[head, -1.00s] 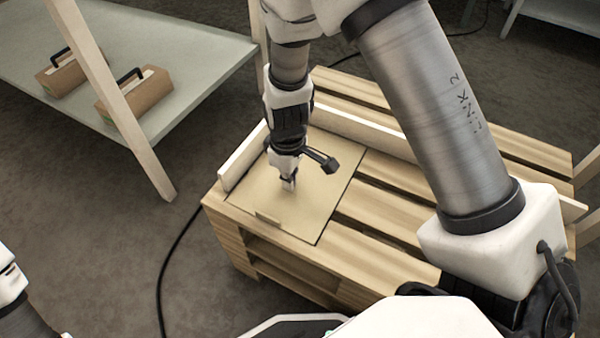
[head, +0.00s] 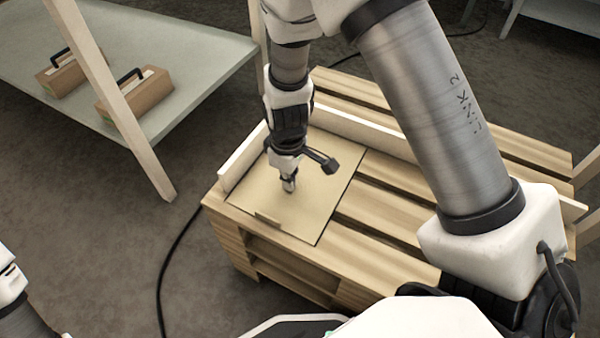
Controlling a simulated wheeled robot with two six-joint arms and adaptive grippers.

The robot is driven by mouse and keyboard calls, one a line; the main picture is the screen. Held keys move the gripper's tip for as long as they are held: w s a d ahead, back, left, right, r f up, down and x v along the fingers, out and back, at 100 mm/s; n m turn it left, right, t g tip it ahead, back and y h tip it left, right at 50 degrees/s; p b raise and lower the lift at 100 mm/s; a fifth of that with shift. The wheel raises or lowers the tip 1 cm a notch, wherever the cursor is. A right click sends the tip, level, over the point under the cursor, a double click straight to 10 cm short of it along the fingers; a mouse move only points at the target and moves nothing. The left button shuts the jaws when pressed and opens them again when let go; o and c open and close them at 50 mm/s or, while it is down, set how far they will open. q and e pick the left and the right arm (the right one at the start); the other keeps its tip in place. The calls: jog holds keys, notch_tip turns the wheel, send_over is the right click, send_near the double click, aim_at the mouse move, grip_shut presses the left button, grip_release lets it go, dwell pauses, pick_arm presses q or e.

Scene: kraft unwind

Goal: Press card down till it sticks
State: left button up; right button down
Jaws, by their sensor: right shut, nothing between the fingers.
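The card (head: 320,195) is a flat tan sheet lying on the near left corner of a slatted wooden pallet (head: 385,225). A small tab (head: 267,219) shows at its near edge. My right gripper (head: 289,186) points straight down over the middle of the card, shut and empty. Its tips are at or very close to the card's surface; I cannot tell whether they touch. My arm hides part of the card's far side. Of my left arm, only a piece shows at the lower left edge, and its gripper is out of view.
White boards (head: 365,131) stand along the pallet's back and left edges, around the card's corner. A grey table (head: 190,55) at the upper left holds two brown boxes with black handles (head: 136,98). A black cable (head: 166,270) runs over the floor left of the pallet.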

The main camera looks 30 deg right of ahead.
jog(key=shift+f+b, duration=0.35)
jog(key=shift+f, duration=0.2)
dwell(1.1)
notch_tip(320, 180, up, 7)
jog(key=p, duration=0.7)
